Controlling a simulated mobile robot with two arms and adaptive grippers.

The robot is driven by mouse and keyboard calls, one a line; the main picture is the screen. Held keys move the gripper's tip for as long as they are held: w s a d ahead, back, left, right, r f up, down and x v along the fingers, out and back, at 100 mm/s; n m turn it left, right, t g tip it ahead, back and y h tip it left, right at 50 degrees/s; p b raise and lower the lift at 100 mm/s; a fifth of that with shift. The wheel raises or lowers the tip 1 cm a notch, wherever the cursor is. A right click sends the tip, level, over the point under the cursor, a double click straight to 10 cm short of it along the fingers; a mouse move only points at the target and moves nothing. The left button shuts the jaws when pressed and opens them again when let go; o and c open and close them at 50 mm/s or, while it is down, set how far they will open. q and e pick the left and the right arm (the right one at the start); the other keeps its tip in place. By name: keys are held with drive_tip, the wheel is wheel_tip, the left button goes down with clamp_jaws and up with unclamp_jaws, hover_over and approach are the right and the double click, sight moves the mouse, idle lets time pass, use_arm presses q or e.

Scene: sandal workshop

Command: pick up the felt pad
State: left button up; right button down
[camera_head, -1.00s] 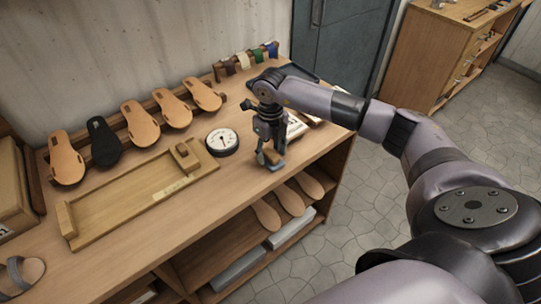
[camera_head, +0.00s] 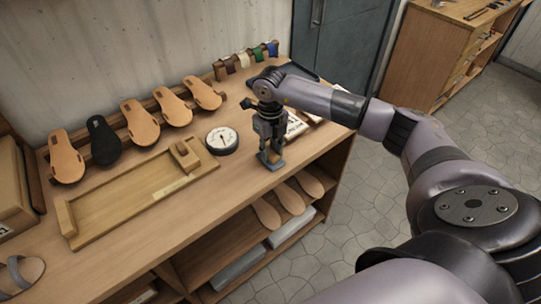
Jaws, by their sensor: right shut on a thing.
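My right gripper (camera_head: 271,157) points down at the front edge of the workbench, to the right of the round dial gauge. It is shut on a small piece that I take to be the felt pad (camera_head: 271,163). The pad looks grey-blue and sits low between the fingertips, at or just above the bench top; I cannot tell whether it touches. The fingers hide much of it. My left gripper is not in view.
The dial gauge (camera_head: 222,141) and a wooden tray-like jig (camera_head: 120,208) lie to the left on the bench (camera_head: 190,222). Several sandal soles (camera_head: 140,122) lean along the wall. White printed labels or papers (camera_head: 296,126) lie close behind the gripper. Soles rest on the shelf below.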

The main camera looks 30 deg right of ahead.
drive_tip(key=shift+r, duration=0.65)
wheel_tip(320, 180, up, 13)
drive_tip(key=b, duration=0.4)
wheel_tip(320, 180, up, 5)
hover_over(270, 152)
drive_tip(key=shift+d+r+p, duration=0.1)
drive_tip(key=shift+r+p, duration=0.25)
drive_tip(key=shift+r, duration=0.05)
